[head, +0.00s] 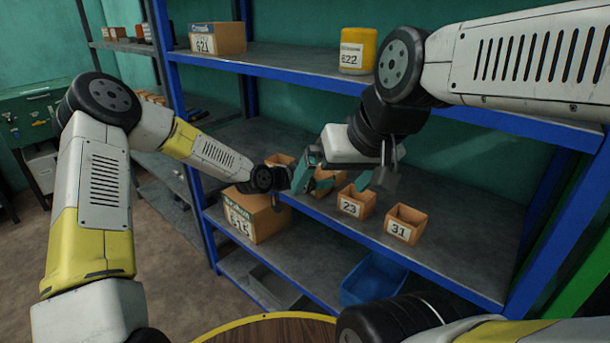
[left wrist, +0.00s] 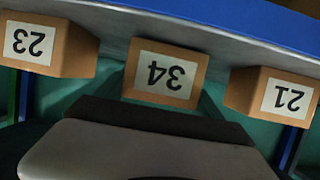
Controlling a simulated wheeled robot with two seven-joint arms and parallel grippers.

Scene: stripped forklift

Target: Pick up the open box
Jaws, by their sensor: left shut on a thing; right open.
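Small open-topped orange-brown boxes stand in a row on the middle shelf. Box 34 (head: 325,188) is partly hidden by my grippers in the head view; in the left wrist view it shows upside down in the centre (left wrist: 165,74). My left gripper (head: 310,181) is shut on box 34. Whether the box touches the shelf is hard to tell. Box 23 (head: 356,202) and box 31 (head: 405,224) stand to its right, and box 21 (left wrist: 287,97) is on its other side. My right gripper (head: 378,178) is open and empty, above and behind box 23.
The blue-framed shelf (head: 455,262) has bare room right of box 31. A larger carton (head: 256,214) stands low at left, and a blue bin (head: 372,282) sits below. The upper shelf holds a carton (head: 217,39) and a yellow container (head: 358,50). A round wooden table (head: 270,331) is in front.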

